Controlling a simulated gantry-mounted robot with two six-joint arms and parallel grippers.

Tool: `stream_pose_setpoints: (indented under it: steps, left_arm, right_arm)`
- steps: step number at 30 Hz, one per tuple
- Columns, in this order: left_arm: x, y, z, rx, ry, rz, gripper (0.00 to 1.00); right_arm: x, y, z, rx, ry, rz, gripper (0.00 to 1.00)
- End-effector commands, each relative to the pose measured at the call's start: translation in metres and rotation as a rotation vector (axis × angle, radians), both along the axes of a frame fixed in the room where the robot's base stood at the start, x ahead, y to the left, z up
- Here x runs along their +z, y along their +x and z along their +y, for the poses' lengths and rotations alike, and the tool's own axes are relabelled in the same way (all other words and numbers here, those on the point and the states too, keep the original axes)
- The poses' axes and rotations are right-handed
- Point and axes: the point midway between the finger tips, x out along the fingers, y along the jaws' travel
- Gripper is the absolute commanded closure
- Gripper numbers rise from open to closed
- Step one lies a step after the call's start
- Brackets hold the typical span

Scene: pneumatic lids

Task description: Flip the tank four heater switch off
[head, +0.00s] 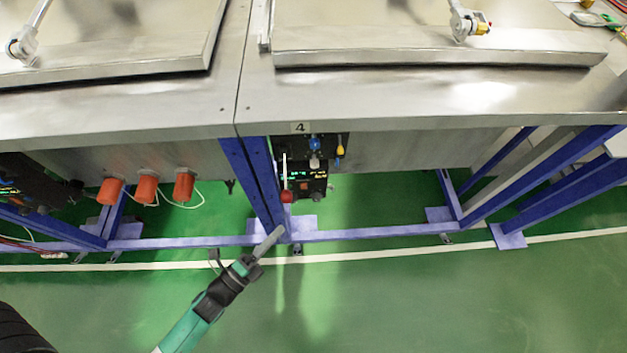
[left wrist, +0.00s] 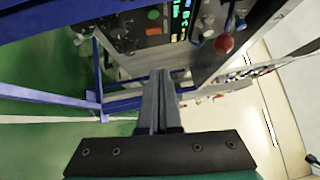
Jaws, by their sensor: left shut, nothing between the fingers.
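The tank four control panel (head: 303,181) hangs under the steel tank edge, below a label (head: 300,127) that appears to read 4. It carries a lit green display, a red knob (head: 287,196) and blue and yellow fittings. In the left wrist view the panel (left wrist: 138,32) is at the top, with a red ball-shaped knob (left wrist: 224,43) at its right. I cannot tell which part is the heater switch. My left gripper (head: 279,231) is shut and empty, below and in front of the panel, apart from it. Its fingers also show in the left wrist view (left wrist: 160,75). My right gripper is not in view.
A blue frame post (head: 262,185) stands just left of the panel, with a low blue rail (head: 370,232) along the floor. Orange plugs (head: 146,189) hang under the left tank. Two steel lids (head: 430,45) lie on top. The green floor in front is clear.

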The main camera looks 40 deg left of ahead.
Motion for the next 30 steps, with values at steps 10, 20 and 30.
stream_pose_setpoints:
  steps: [10,20,30]
  left_arm:
    - [0.0,0.007,0.0,-0.002,0.0,-0.002,1.0]
    - [0.005,0.068,0.005,-0.003,0.001,-0.006,1.0]
    - [0.016,0.119,0.03,0.004,0.0,-0.001,1.0]
  right_arm:
    - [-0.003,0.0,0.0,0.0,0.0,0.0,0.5]
    - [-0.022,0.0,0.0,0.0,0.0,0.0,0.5]
    - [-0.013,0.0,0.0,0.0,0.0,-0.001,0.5]
